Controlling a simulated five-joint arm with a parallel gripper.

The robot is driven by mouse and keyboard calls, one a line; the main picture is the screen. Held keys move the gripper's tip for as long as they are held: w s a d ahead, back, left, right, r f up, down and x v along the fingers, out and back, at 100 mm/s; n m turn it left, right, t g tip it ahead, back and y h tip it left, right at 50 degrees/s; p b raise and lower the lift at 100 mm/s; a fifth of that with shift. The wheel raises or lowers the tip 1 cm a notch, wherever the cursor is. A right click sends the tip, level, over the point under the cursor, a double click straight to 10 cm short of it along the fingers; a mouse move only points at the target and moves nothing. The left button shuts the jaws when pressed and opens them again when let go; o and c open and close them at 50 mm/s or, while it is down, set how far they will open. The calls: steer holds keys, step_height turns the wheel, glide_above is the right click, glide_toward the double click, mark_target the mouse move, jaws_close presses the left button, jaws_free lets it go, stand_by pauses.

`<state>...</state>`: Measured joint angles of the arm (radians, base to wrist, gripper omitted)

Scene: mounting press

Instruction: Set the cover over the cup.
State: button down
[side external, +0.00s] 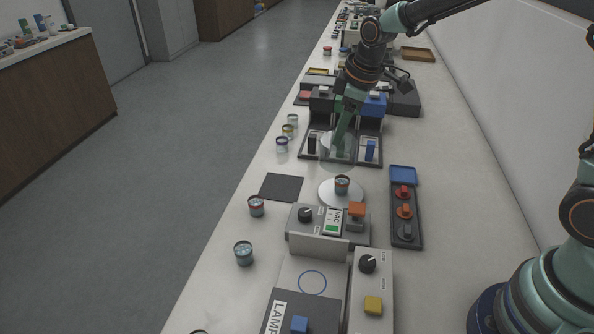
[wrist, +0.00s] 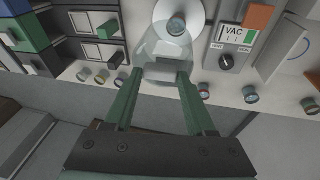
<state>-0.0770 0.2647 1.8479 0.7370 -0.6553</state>
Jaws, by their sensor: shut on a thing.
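A clear, see-through cover (side external: 337,150) hangs from my gripper (side external: 341,127). In the wrist view my gripper (wrist: 160,75) has its green fingers shut on the grey grip block of the cover (wrist: 150,47). The small cup (side external: 342,184) with a dark, reddish top stands on a round white plate (side external: 327,196). In the side view the cover is behind the cup and apart from it. In the wrist view the cup (wrist: 176,27) shows near the cover's far edge, on the white plate (wrist: 195,12). The cover's lower rim is faint.
A grey VAC unit (side external: 300,226) with a black knob and orange button stands just in front of the plate. A panel with red knobs (side external: 404,228) is to the right. A dark mat (side external: 281,187) lies left. Similar cups (side external: 256,206) line the left edge. Dark bins (side external: 310,153) stand behind.

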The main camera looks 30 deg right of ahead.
mark_target(348, 158)
steer(key=shift+s+d+f, duration=0.55)
steer(key=shift+s+f, duration=0.15)
steer(key=shift+s, duration=0.15)
steer(key=shift+f, duration=3.2)
steer(key=shift+a, duration=0.35)
steer(key=shift+s+f, duration=0.1)
steer(key=shift+f, duration=0.05)
steer(key=shift+c, duration=0.8)
jaws_free()
steer(key=shift+o, duration=0.8)
